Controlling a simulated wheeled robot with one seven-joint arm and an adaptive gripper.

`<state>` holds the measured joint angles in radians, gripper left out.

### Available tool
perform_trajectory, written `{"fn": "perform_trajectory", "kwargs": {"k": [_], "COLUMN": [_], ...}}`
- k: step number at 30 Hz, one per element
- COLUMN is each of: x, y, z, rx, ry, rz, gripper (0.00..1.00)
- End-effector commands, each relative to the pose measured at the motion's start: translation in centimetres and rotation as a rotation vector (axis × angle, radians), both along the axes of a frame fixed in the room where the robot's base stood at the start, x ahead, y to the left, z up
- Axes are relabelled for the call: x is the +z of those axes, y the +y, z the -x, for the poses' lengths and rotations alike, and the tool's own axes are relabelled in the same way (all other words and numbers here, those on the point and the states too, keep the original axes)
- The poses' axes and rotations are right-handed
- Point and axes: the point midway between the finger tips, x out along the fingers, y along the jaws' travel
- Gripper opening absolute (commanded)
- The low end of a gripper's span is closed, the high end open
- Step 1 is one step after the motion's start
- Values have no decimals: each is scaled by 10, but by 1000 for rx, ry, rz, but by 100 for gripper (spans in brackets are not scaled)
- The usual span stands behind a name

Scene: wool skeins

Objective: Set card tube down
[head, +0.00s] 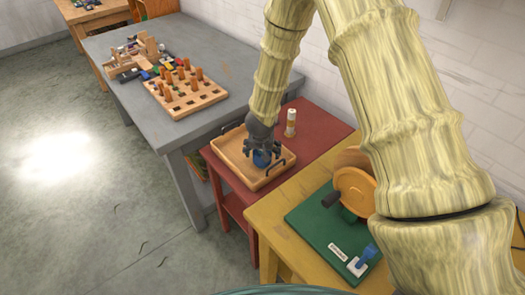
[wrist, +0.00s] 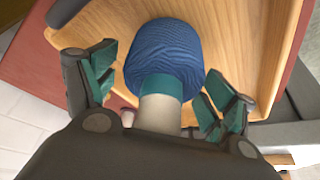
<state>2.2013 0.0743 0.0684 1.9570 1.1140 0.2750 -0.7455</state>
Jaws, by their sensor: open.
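The card tube (wrist: 160,110) is cream with a teal band, and blue wool (wrist: 165,55) is wound around its far end. In the wrist view my gripper (wrist: 160,92) is open, with one teal-padded finger on each side of the tube and gaps between. The tray floor (wrist: 235,40) shows behind the wool. The tube's near end is hidden by my gripper.
A yellow table at right holds a green board (head: 318,232) with an orange wheel (head: 355,188). A grey table at left holds a pegboard (head: 187,98).

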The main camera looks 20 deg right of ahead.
Motion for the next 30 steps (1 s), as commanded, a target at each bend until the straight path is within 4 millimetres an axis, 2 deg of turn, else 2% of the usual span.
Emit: {"fn": "perform_trajectory", "kwargs": {"k": [8,24,30], "x": [12,88,106], "y": [2,15,18], "z": [3,31,39], "rx": [2,1,1], "ry": [-1,-1,0], "rz": [1,2,2], "gripper": [84,84,84]}}
